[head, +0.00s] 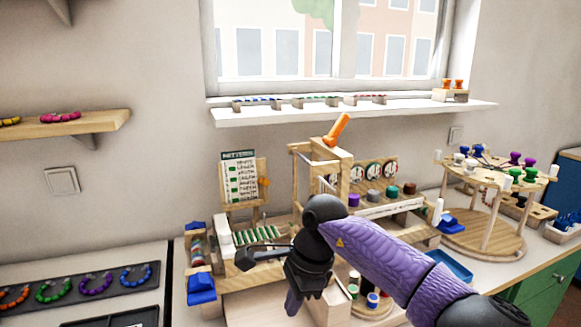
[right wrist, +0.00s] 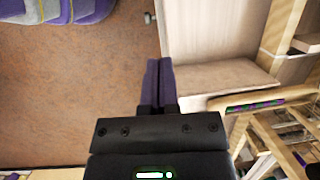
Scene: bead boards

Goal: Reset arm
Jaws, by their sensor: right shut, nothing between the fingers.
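My right arm comes in from the lower right of the head view, with a purple forearm and a black wrist. My right gripper (head: 292,306) points down in front of the wooden bead apparatus (head: 330,155) at the middle of the bench. In the right wrist view its two purple fingers (right wrist: 158,65) lie together, shut, with nothing between them. Below them in that view are a brown floor-like surface and a pale wooden panel (right wrist: 215,75). My arm hides part of the bench and the apparatus. My left gripper is not in view.
A round wooden stand with coloured spools (head: 490,170) is at the right. A pattern card (head: 239,177) stands behind a bead rack. Bead rings lie on a dark tray (head: 70,288) at the left. A white shelf (head: 400,109) runs below the window. Wooden parts crowd the gripper's right in the wrist view.

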